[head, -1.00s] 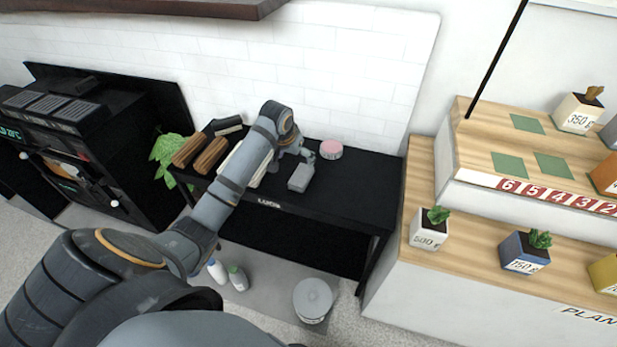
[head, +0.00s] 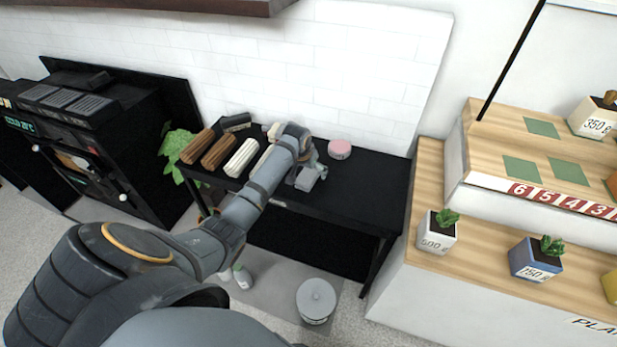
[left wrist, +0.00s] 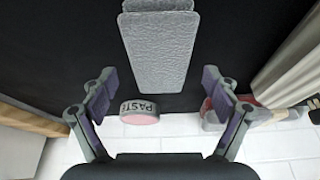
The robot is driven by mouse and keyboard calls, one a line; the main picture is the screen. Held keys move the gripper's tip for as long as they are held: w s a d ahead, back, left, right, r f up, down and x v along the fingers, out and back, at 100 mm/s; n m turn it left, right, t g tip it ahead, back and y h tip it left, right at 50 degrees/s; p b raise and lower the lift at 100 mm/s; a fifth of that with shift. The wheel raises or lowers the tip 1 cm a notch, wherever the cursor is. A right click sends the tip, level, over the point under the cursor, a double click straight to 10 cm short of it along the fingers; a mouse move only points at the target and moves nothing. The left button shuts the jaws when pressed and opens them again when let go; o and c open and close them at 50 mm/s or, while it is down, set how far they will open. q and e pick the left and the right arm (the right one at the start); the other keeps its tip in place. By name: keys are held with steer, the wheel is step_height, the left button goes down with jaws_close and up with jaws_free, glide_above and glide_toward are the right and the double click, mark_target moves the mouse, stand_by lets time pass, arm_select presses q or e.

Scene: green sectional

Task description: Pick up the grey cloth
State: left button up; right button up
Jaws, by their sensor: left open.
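The grey cloth (head: 306,180) lies as a folded block near the front edge of the black table (head: 370,190), partly hidden behind my left gripper in the head view. It also shows in the left wrist view (left wrist: 160,45), as a long textured grey slab at the top centre. My left gripper (head: 314,168) is just above or beside it. In the left wrist view the two fingers of the left gripper (left wrist: 159,78) are spread apart, one on each side of the cloth's line, with nothing held. I cannot tell the exact height gap. My right gripper is not in view.
A pink-topped paste tin (head: 340,149) stands behind the cloth. Brown rolls (head: 218,151) and a cream roll (head: 241,157) lie left of my arm. A white tiled wall (head: 350,60) is behind; a wooden plant counter (head: 430,260) stands right.

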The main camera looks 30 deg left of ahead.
arm_select(q)
steer(key=shift+f+p, duration=0.25)
steer(key=shift+p, duration=0.05)
stand_by(0.5)
steer(key=c, duration=1.1)
